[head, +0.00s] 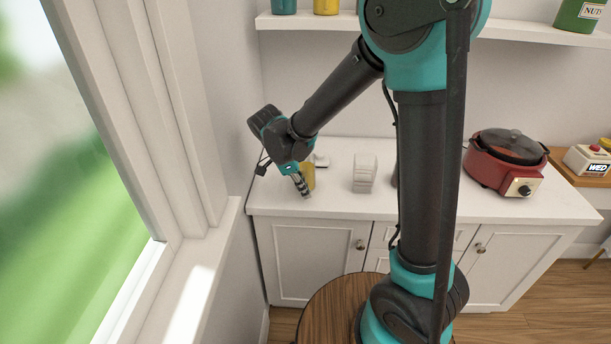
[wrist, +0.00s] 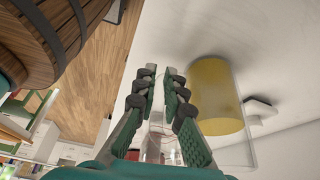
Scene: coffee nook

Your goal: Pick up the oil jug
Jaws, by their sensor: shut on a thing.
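The oil jug (head: 308,174) is a clear vessel with yellow oil, at the left end of the white counter. In the wrist view the jug (wrist: 215,95) lies to the right of the fingers. My gripper (head: 304,189) is in front of the jug in the head view and partly hides it. In the wrist view my gripper (wrist: 158,73) has its fingers closed around a clear, narrow part that looks like the jug's handle. I cannot tell whether the jug's base touches the counter.
A small white object (head: 321,160) sits just behind the jug. A white slotted holder (head: 364,172) stands to the right on the counter (head: 330,204). A red cooker (head: 505,163) is farther right. The wall and window sill (head: 222,245) are close on the left. A round wooden top (head: 325,310) is below.

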